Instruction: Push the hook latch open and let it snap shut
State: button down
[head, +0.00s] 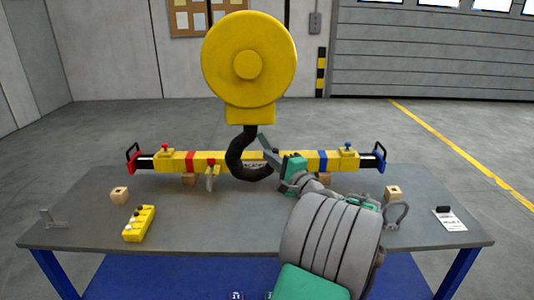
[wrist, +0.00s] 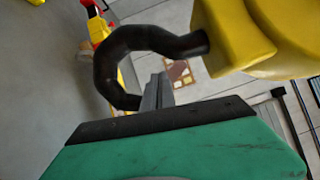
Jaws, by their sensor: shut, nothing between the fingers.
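A black hook (head: 236,160) hangs from a large yellow hook block (head: 248,50) above the table. In the wrist view the hook (wrist: 110,62) curves from the yellow block (wrist: 235,35) at upper right, its opening facing my fingers. My gripper (head: 270,155), with a green body, is at the right of the hook, its fingers pointing into the hook's mouth. In the wrist view the gripper fingers (wrist: 156,92) are closed together and hold nothing. Thin grey parts overlap at the hook's mouth, so I cannot clearly tell the latch from the fingers or whether they touch.
A yellow beam (head: 220,160) with red and blue bands lies behind the hook on wooden blocks. The grey table (head: 190,215) also holds a yellow control box (head: 139,223), small wooden blocks (head: 120,195), a shackle (head: 396,215) and a paper tag (head: 450,220).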

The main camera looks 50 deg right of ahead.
jog(key=v, duration=0.4)
